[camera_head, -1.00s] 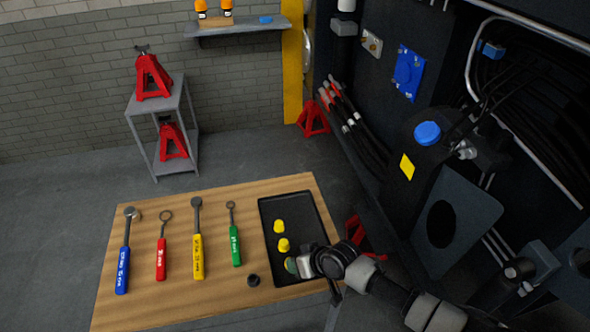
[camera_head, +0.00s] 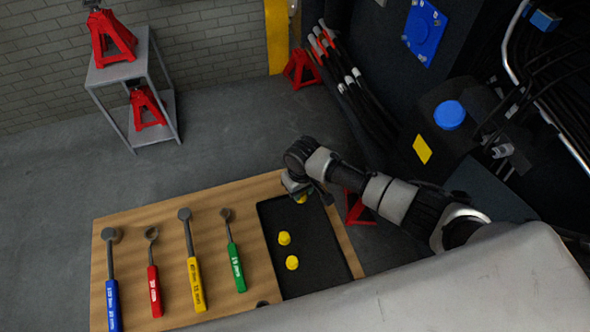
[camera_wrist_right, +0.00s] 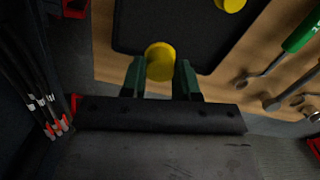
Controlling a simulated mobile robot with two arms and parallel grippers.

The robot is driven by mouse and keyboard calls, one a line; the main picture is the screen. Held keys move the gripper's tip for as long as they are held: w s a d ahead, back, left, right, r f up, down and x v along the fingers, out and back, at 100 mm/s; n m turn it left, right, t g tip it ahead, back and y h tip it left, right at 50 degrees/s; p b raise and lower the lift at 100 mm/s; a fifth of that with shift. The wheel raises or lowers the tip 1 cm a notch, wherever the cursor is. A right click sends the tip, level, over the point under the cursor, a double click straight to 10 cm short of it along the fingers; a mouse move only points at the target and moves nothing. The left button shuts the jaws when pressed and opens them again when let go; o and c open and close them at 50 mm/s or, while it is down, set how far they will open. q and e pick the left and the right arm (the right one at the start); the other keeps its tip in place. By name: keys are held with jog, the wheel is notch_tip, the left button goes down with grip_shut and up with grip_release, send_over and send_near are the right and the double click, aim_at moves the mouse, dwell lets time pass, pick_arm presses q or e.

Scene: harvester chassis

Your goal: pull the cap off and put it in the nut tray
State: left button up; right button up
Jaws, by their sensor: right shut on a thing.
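The black tray (camera_head: 318,232) lies at the right end of the wooden table. Two yellow caps, one (camera_head: 284,238) farther and one (camera_head: 292,263) nearer, stand in it. My right gripper (camera_head: 299,193) is at the tray's far end, shut on another yellow cap (camera_head: 302,199). In the right wrist view this held cap (camera_wrist_right: 160,62) sits between the two dark green fingers, over the tray's edge. I cannot tell whether it touches the tray. Another yellow cap (camera_wrist_right: 230,4) shows at the top of that view. My left gripper is not in view.
A small dark part (camera_head: 262,303) is partly hidden at the near edge. The dark chassis with a blue cap (camera_head: 449,115) stands at right.

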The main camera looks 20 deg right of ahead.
jog(key=shift+s+r, duration=0.1)
jog(key=shift+s, duration=0.05)
jog(key=shift+s+r+p, duration=0.25)
jog(key=shift+r+p, duration=0.15)
jog(key=shift+p, duration=0.2)
jog(key=f+b, duration=0.2)
jog(key=f, duration=0.1)
jog(key=shift+s, duration=0.2)
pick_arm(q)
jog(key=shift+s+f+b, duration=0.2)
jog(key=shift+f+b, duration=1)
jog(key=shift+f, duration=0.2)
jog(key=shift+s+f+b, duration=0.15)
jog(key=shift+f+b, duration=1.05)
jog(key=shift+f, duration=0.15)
pick_arm(e)
jog(key=shift+w+f, duration=0.1)
jog(key=shift+f, duration=2.95)
jog(key=o, duration=0.8)
